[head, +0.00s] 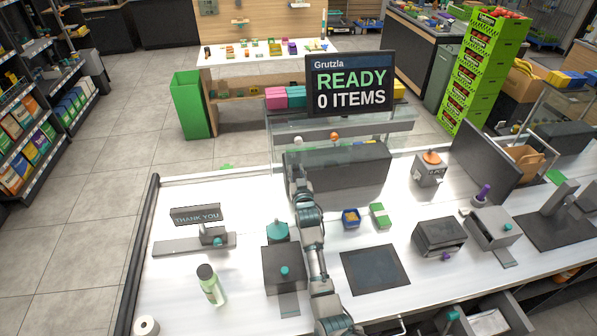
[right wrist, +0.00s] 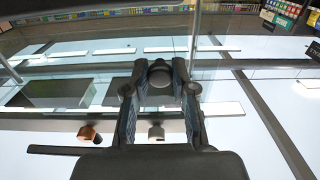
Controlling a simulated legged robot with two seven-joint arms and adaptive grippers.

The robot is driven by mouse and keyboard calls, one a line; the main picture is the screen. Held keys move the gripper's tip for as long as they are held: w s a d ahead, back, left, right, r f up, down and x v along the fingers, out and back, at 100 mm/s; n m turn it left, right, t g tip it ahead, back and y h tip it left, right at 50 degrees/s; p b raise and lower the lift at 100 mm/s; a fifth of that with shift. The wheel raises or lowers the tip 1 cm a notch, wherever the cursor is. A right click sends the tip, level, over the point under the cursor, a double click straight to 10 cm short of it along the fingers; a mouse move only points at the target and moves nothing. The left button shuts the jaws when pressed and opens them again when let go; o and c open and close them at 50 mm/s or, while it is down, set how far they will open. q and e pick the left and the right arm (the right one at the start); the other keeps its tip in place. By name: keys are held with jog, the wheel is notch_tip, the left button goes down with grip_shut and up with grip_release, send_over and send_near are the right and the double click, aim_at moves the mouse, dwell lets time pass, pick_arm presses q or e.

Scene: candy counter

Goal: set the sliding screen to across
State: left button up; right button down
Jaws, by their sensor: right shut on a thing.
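A clear glass screen (head: 335,153) stands at the front of the display case at the back of the counter. Its glass also shows in the right wrist view (right wrist: 225,125), but which pane slides is hard to tell. My right gripper (head: 296,168) reaches up to the left end of the case. In the right wrist view, its two fingers (right wrist: 160,88) are closed about a dark rounded knob (right wrist: 160,73), which seems to belong to the screen. In the head view, the gripper hides this knob. My left gripper is in neither view.
A READY display (head: 350,84) rises above the case.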

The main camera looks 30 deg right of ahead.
jog(key=c, duration=1.1)
grip_release()
jog(key=shift+o, duration=0.7)
jog(key=shift+a, duration=0.15)
jog(key=a+v, duration=0.1)
jog(key=v, duration=1.1)
jog(key=shift+w, duration=0.15)
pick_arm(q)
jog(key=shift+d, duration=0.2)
pick_arm(e)
jog(key=shift+d, duration=0.3)
